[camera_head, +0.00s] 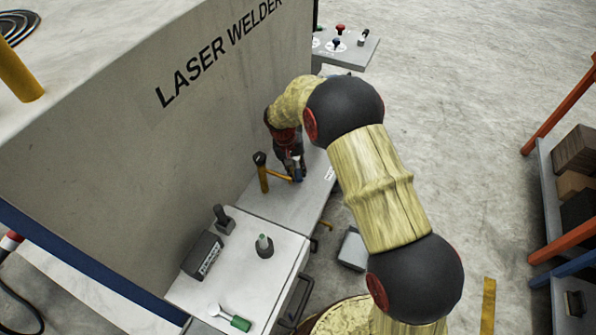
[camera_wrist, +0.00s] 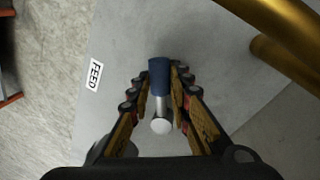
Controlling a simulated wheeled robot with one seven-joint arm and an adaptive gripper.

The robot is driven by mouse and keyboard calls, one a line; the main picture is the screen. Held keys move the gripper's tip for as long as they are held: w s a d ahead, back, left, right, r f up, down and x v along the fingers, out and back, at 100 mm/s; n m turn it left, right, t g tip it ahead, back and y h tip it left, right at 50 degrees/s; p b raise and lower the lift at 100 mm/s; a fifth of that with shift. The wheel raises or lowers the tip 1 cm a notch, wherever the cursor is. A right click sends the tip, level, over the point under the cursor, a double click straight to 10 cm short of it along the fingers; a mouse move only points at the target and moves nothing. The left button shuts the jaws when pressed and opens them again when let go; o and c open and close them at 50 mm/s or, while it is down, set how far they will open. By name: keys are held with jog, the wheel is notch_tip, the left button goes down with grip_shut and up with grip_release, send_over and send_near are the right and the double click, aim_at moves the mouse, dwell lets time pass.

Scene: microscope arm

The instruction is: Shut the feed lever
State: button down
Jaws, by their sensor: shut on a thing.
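The feed lever (camera_wrist: 159,77) shows in the wrist view as a blue grip on a silver rod with a pale round end. A "FEED" label (camera_wrist: 94,75) is on the grey surface to its left. My gripper (camera_wrist: 158,80) has a finger on each side of the lever and is shut on its blue part. In the head view, my gripper (camera_head: 296,171) is low over the grey bench top beside the laser welder, and it hides most of the lever.
A yellow post with a black cap (camera_head: 262,174) and a yellow bar stands close to the left of my gripper. The tall laser welder panel (camera_head: 160,130) rises behind. A white cabinet top (camera_head: 225,275) nearer holds a grey box, a green-topped knob and a green-handled tool.

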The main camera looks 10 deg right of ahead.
jog(key=c, duration=1.6)
grip_release()
jog(key=shift+c, duration=0.2)
jog(key=shift+r, duration=0.1)
notch_tip(320, 180, up, 12)
jog(key=a, duration=0.2)
jog(key=shift+a+f, duration=0.2)
jog(key=shift+w, duration=0.1)
